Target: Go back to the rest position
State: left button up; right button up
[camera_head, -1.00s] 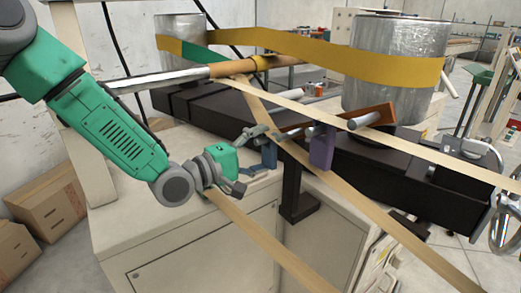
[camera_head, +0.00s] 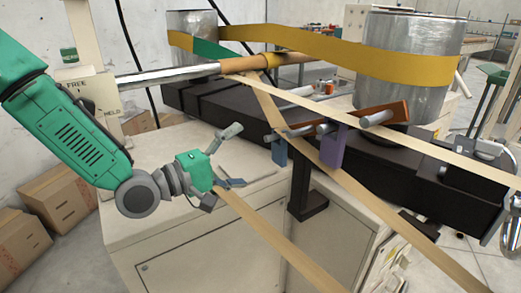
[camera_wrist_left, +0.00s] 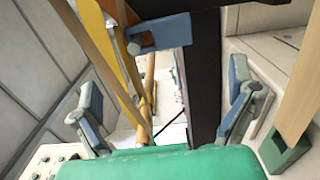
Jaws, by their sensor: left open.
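My left gripper (camera_head: 240,157) is open, with its two fingers spread wide and nothing between them. It hangs over the pale cabinet top, left of the blue guide block (camera_head: 279,151) and apart from it. In the left wrist view both fingers of this gripper (camera_wrist_left: 163,97) show, one on each side, with the blue block (camera_wrist_left: 160,35) beyond them. My green left arm comes in from the left edge. A tan strip (camera_head: 275,240) runs from just below the gripper down to the right. My right gripper is not in view.
The winder's black beam (camera_head: 222,106) crosses behind the gripper. A purple guide block (camera_head: 333,146) stands by the orange bar. Tan strips and a wide yellow band (camera_head: 300,47) pass near two wrapped cylinders. The pale cabinet (camera_head: 130,210) lies below. Cardboard boxes (camera_head: 55,200) stand at the left.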

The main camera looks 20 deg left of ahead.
pick_arm(q)
jog(key=s+a+f+m+g+y, duration=0.1)
jog(key=s+f+m+g+y, duration=0.15)
jog(key=s+f, duration=0.4)
jog(key=s+a+f+m+g+y, duration=0.1)
jog(key=s+f+g+y, duration=0.15)
jog(key=f, duration=0.75)
jog(key=s+f+m+g+y, duration=0.1)
jog(key=s+f+m+g, duration=0.15)
jog(key=s+f, duration=0.45)
jog(key=s+a+f+m+g+y, duration=0.2)
jog(key=s+f, duration=0.3)
jog(key=s, duration=0.3)
jog(key=s+a+f+m+g+y, duration=0.3)
jog(key=s+f, duration=0.3)
jog(key=s, duration=0.2)
jog(key=shift+a+g, duration=0.25)
jog(key=shift+g, duration=0.3)
